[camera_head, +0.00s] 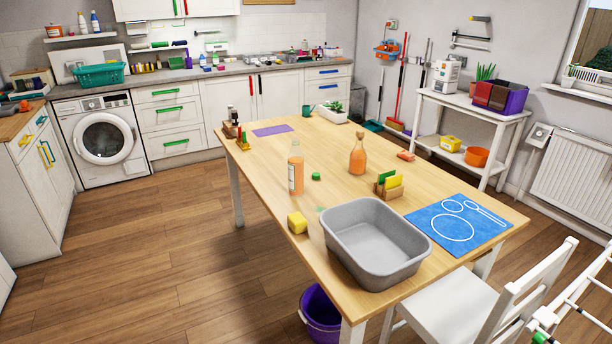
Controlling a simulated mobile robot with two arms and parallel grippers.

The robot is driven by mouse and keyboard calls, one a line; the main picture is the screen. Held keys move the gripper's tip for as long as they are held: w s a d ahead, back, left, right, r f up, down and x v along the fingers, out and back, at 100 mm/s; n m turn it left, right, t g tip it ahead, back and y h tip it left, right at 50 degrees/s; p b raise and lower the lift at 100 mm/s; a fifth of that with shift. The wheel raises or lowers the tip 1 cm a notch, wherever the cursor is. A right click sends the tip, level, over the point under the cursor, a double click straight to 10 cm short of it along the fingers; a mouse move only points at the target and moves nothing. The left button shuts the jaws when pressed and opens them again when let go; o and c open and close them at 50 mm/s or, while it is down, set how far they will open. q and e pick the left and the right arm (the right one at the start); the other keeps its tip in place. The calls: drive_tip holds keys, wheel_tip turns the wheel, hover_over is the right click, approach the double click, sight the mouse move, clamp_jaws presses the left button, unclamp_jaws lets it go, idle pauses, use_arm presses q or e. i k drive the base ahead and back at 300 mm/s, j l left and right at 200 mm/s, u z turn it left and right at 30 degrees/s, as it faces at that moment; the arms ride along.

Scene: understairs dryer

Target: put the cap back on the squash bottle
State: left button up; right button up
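A tall clear bottle (296,168) of orange liquid, with a pale label, stands upright on the wooden table. Its neck shows no cap. A small green cap (316,176) lies on the table just right of the bottle, apart from it. A second, rounder bottle (357,158) of orange liquid with a narrow neck stands further right; what closes its top is too small to tell. Neither of my grippers is in view.
A wooden holder with cards (388,185), a blue mat (457,226) and a white planter (333,115) are also on the table (235,172). A white chair (470,308) stands at front right.

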sight(296, 159)
drive_tip(key=i+j+z, duration=0.1)
drive_tip(key=z, duration=0.3)
drive_tip(key=i+j+z, duration=0.1)
drive_tip(key=z, duration=0.3)
drive_tip(key=i+j+z, duration=0.1)
drive_tip(key=j+z, duration=0.25)
drive_tip(key=i+j+z, duration=0.25)
drive_tip(key=j, duration=0.5)
drive_tip(key=j+z, duration=0.25)
drive_tip(key=j, duration=0.5)
drive_tip(key=i+j+z, duration=0.1)
drive_tip(key=j+z, duration=0.15)
drive_tip(key=j, duration=2.5)
drive_tip(key=i+z, duration=0.05)
